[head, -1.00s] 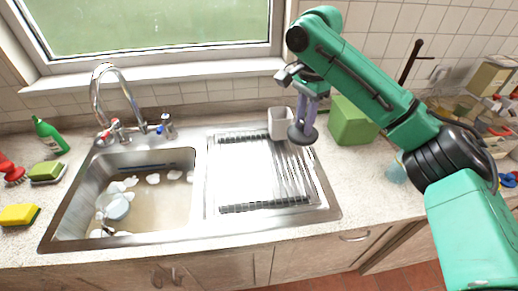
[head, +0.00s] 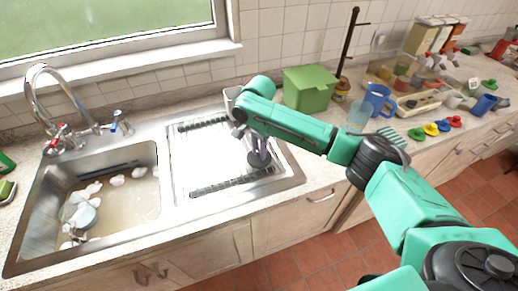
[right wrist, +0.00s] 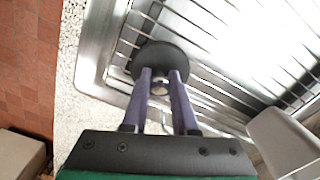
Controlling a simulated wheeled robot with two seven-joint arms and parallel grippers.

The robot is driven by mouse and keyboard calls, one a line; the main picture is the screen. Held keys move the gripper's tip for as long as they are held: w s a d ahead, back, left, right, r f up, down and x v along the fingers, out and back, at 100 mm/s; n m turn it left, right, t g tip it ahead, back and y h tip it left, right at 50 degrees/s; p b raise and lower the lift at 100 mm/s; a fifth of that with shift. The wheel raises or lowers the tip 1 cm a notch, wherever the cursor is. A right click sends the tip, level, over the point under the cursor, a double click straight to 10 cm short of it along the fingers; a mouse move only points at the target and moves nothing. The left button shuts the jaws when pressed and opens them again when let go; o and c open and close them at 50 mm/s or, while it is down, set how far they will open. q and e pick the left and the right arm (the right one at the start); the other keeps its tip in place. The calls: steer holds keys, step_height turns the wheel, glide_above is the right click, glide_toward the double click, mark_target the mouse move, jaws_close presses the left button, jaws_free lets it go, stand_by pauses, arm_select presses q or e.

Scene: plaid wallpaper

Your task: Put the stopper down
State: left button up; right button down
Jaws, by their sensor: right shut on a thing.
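The stopper is a dark round disc (head: 259,161), held at the right side of the ribbed metal drainboard (head: 200,165). My right gripper (head: 258,147) points down and is shut on it. In the right wrist view, the purple fingers (right wrist: 161,80) close on a small knob at the middle of the stopper (right wrist: 160,60), with the drainboard's ribs behind it. I cannot tell whether the disc touches the ribs or hangs just above them. My left gripper is not in view.
A pale cup (right wrist: 283,142) stands close by, mostly hidden behind my arm in the head view. The sink basin (head: 110,205) on the left holds murky water and dishes. A green box (head: 308,88) stands behind on the counter. Most of the drainboard is clear.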

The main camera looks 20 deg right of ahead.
steer(key=c, duration=0.7)
jaws_free()
steer(key=shift+f, duration=0.1)
step_height(320, 180, up, 12)
steer(key=shift+r+b, duration=0.15)
steer(key=shift+b, duration=0.75)
